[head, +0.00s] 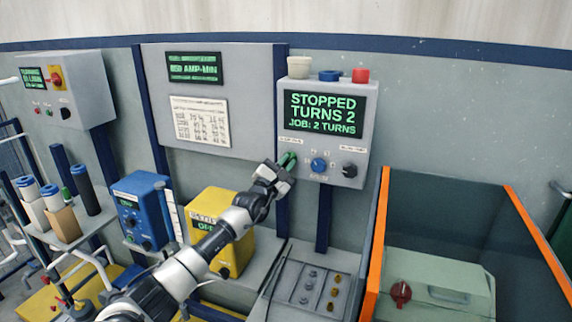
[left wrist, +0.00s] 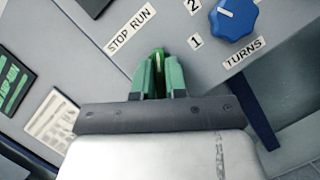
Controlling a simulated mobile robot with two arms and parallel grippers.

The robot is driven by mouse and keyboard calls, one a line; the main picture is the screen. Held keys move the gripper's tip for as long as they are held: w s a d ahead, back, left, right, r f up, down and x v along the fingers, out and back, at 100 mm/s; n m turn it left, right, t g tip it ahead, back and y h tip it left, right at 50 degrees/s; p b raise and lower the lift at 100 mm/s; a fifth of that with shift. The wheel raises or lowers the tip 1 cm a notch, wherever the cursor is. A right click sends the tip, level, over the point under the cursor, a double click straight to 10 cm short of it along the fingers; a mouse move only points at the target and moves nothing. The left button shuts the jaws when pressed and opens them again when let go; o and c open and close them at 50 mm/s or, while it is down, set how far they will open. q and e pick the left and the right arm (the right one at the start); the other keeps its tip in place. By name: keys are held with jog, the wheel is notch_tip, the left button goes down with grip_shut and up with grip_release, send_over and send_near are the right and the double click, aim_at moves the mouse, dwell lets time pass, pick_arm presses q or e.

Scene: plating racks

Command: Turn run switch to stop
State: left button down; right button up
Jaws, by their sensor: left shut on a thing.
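The control box (head: 292,95) on the wall has a screen (head: 324,114) reading "STOPPED TURNS 2, JOB: 2 TURNS". The run switch, a green knob with a pale pointer line (left wrist: 158,57), sits below the "STOP RUN" label (left wrist: 131,28) in the left wrist view. My left gripper (head: 287,162) reaches the lower left of the box. In the left wrist view its fingers (left wrist: 158,78) are shut on the green knob, which they partly hide. My right gripper is not in view.
A blue turns knob (head: 318,165) and a black knob (head: 349,170) sit right of the run switch. White, blue and red parts stand on top of the box. An orange-edged bin (head: 379,240) stands at right, and a yellow unit (head: 236,262) stands below my arm.

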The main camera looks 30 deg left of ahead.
pick_arm(q)
jog(key=shift+n, duration=0.4)
jog(key=shift+d+f+n+y+b, duration=0.1)
jog(key=shift+n+y+b, duration=0.2)
jog(key=shift+n+y, duration=0.4)
jog(key=n+y, duration=0.1)
jog(key=n, duration=0.2)
jog(key=shift+n+t+y, duration=0.3)
jog(key=shift+n+y, duration=0.1)
jog(key=n+y, duration=0.2)
jog(key=n, duration=0.2)
jog(key=n+g+y, duration=0.1)
jog(key=n+y, duration=0.1)
jog(key=n, duration=0.2)
jog(key=shift+p, duration=0.3)
jog(key=shift+n+g+y+p, duration=0.15)
jog(key=shift+n+g+y, duration=0.45)
jog(key=shift+n, duration=0.95)
jog(key=shift+n+g+y+p, duration=0.15)
jog(key=shift+n+g+y, duration=0.4)
jog(key=shift+n, duration=1)
jog(key=c, duration=1.2)
grip_release()
jog(key=shift+o, duration=0.2)
